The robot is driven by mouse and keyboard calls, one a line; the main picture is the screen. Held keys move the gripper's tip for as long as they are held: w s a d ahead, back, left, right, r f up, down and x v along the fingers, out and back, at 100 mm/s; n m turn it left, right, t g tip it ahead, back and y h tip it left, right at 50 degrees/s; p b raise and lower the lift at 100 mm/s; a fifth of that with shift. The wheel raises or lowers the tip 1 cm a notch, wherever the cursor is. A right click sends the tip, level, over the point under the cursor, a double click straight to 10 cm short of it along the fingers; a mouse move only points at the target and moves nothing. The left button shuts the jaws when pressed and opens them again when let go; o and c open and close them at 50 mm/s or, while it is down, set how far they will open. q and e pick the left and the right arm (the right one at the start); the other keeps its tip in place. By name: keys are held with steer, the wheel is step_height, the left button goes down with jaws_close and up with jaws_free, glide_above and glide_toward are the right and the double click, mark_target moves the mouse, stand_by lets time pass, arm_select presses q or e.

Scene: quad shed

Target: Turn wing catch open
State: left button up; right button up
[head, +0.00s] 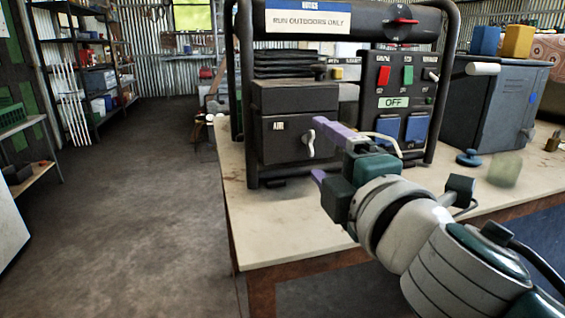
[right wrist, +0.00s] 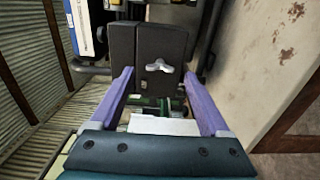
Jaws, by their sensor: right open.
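The wing catch (head: 309,144) is a small pale metal piece on the front of a dark box marked AIR (head: 290,128), on the left of the generator. In the head view its wings stand about upright. In the right wrist view the catch (right wrist: 160,67) lies across the picture, slightly tilted, between the fingertips. My right gripper (head: 318,149) is open, its purple fingers spread in front of the box and to the right of the catch. In the right wrist view the gripper (right wrist: 158,74) looks empty, and no contact with the catch shows. My left gripper is out of view.
The generator's black tube frame (head: 240,95) rises beside the box. Its panel (head: 395,100) has switches and blue socket covers. The generator stands on a pale bench (head: 290,235). A grey case (head: 493,105) and a blue knob (head: 468,158) are to the right. Floor at left is clear.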

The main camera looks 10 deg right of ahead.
steer(key=s, duration=0.6)
steer(key=shift+s+d, duration=0.15)
steer(key=shift+s, duration=0.25)
steer(key=s+d+r+m+g+h+p, duration=0.45)
steer(key=s+d+m+p, duration=0.2)
steer(key=m+p, duration=0.45)
steer(key=s+a+r+m+g+y+p, duration=0.25)
steer(key=s+g+p, duration=0.25)
steer(key=s+p, duration=0.25)
steer(key=s+a+r+m+g+y+p, duration=0.1)
steer(key=s+r+m+g+y+p, duration=0.2)
steer(key=s+g+p, duration=0.4)
step_height(320, 180, up, 37)
steer(key=s+t+h+p, duration=0.1)
steer(key=t+p, duration=0.1)
steer(key=p, duration=3.3)
steer(key=shift+s, duration=0.2)
